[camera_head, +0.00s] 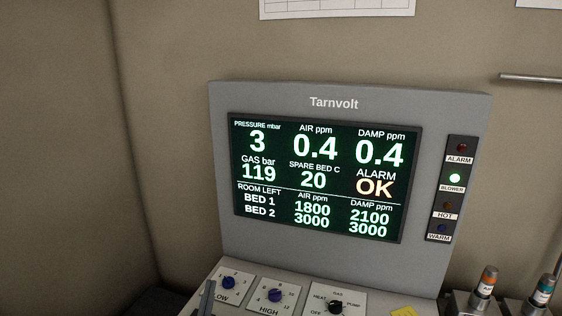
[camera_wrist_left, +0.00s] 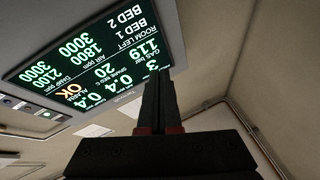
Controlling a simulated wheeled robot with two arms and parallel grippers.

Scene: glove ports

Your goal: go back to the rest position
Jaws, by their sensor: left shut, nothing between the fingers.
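My left gripper (camera_head: 207,298) shows as a narrow grey finger piece at the bottom edge of the head view, in front of the knob panel's left end. In the left wrist view its two dark fingers (camera_wrist_left: 160,92) are together, shut and empty, with the monitor behind them. The grey Tarnvolt monitor (camera_head: 335,268) stands upright on the panel. Its screen (camera_head: 312,180) reads pressure 3, gas 119 and alarm OK. The screen also shows upside down in the left wrist view (camera_wrist_left: 95,58). My right gripper is in neither view.
Two capped fittings, orange-banded (camera_head: 487,281) and teal-banded (camera_head: 543,290), stand at right. A metal rail (camera_head: 530,78) is on the wall. The left wall area looks clear.

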